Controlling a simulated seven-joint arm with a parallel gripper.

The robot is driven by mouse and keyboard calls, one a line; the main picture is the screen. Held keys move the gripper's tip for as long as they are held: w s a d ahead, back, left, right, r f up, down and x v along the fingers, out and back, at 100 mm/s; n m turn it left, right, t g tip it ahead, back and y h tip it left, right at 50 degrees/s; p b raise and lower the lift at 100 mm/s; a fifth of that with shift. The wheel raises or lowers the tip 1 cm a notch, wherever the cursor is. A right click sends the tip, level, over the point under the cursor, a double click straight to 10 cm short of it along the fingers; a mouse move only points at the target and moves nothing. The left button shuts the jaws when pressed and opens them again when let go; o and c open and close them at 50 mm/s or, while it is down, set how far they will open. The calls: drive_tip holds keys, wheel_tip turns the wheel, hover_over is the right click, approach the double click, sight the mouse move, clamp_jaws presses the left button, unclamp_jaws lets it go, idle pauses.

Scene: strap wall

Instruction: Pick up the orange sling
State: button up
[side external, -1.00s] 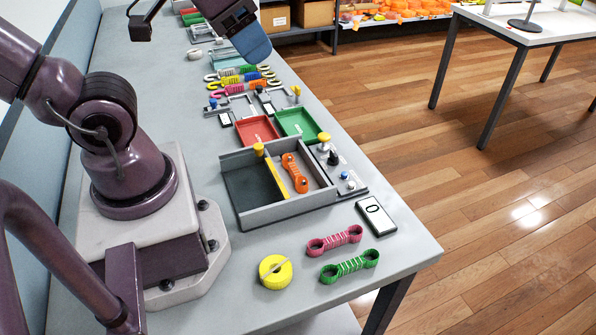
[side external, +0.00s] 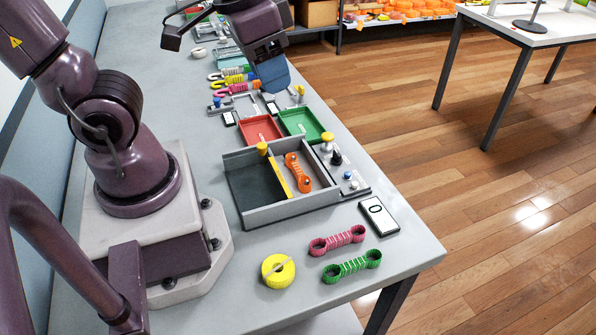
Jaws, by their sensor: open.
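The orange sling (side external: 298,172) lies in the right compartment of a grey open-topped box (side external: 293,208), to the right of a yellow divider (side external: 279,170). It is a short strap with a looped end at each end. My gripper (side external: 274,82) is in the air at the upper middle of the side external view, beyond the box and well apart from the sling. It is open, and no object shows in it.
A pink sling (side external: 337,240), a green sling (side external: 352,266) and a yellow round object (side external: 278,271) lie at the near end of the table. Red (side external: 260,130) and green (side external: 305,124) trays sit behind the box. Knobs stand along the box's right side.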

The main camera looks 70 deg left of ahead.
drive_tip(key=w+a+f+n+g, duration=0.1)
drive_tip(key=w+f+n+g, duration=0.25)
drive_tip(key=f, duration=0.45)
drive_tip(key=n+y, duration=0.2)
drive_tip(key=n, duration=1.2)
approach(298, 168)
drive_tip(key=shift+n+t, duration=0.25)
drive_tip(key=f, duration=0.6)
drive_tip(key=a+f, duration=0.1)
drive_tip(key=f, duration=0.2)
drive_tip(key=shift+s+f, duration=0.2)
drive_tip(key=shift+f, duration=0.15)
clamp_jaws()
